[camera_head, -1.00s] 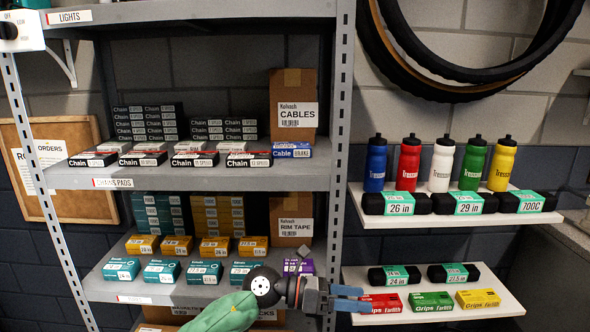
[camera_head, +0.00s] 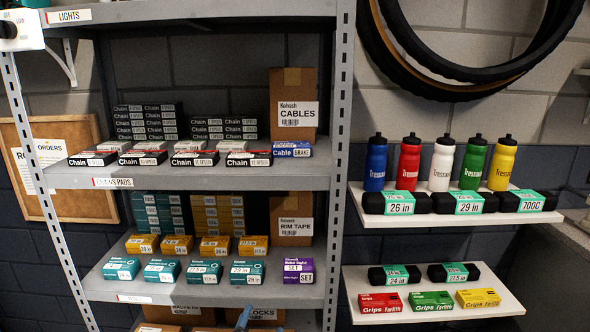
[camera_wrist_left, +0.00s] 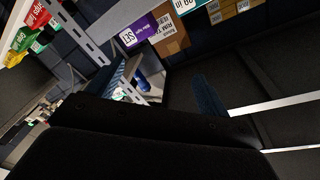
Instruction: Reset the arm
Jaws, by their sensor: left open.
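My left gripper (camera_head: 243,318) shows in the head view only as a blue fingertip at the bottom edge, in front of the lower part of the grey shelf unit. The rest of it and my left arm are out of that view. In the left wrist view the blue fingers of the left gripper (camera_wrist_left: 166,86) stand apart with nothing seen between them. My right gripper is in neither view.
The grey shelf unit (camera_head: 338,150) holds chain boxes, teal and orange boxes and a purple box (camera_head: 298,271). Two white shelves (camera_head: 440,313) at right carry bottles, tube packs and grips boxes. A tire (camera_head: 470,75) hangs above.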

